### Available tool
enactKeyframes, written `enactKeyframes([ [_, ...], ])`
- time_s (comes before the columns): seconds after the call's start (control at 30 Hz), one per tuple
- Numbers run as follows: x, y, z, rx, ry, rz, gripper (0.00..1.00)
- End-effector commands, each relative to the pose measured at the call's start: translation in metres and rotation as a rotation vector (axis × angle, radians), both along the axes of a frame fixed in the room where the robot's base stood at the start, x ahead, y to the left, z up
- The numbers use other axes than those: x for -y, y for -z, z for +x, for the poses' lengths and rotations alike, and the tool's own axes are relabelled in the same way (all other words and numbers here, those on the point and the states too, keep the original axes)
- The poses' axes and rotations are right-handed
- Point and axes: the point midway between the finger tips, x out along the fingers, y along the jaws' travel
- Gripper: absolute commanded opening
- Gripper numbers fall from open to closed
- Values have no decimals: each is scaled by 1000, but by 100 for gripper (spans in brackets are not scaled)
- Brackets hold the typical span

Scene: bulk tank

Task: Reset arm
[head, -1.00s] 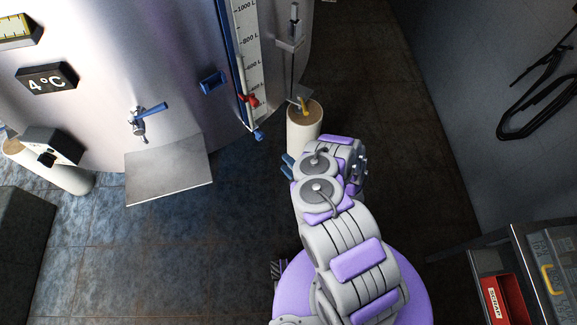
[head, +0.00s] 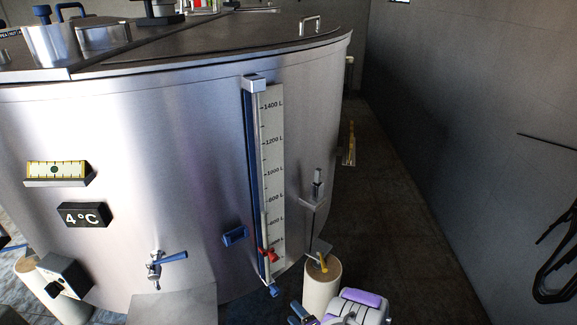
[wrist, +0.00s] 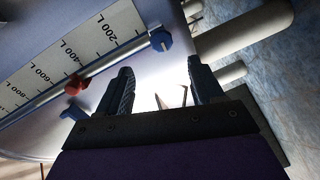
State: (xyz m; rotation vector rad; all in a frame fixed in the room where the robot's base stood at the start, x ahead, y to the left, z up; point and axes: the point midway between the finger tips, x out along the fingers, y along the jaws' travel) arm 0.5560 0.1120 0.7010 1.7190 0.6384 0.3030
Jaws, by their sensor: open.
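My gripper (wrist: 160,88) is open and empty in the wrist view, its two dark ridged fingers spread apart. In the head view, part of my gripper and purple-and-white arm show at the bottom, in front of the tank's right side. The large steel bulk tank (head: 170,150) fills the left and middle. Its litre scale (head: 273,170) runs down the front, with a red clamp (head: 268,256) near the bottom; in the wrist view the scale (wrist: 60,65) lies to the left of my fingers, with the red clamp (wrist: 74,85) beside it.
A blue-handled tap (head: 165,258) and a grey plate (head: 175,303) are low on the tank. A pale cylindrical leg (head: 321,288) stands close to my gripper. A dark wall (head: 470,130) with a black hanging bracket (head: 560,245) is at right. Dark floor lies between.

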Motion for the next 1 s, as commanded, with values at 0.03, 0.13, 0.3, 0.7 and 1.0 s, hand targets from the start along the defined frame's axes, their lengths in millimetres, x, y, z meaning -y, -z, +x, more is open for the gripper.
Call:
enactKeyframes([
  [0.03, -6, -11, 15, -27, 8, 13, 67],
  [0.13, -17, -26, 36, -107, 21, 32, 67],
  [0.3, -31, -54, 62, -249, 49, 64, 67],
  [0.7, -41, -139, 85, -581, 154, 111, 67],
  [1.0, -25, -208, 65, -814, 290, 128, 67],
])
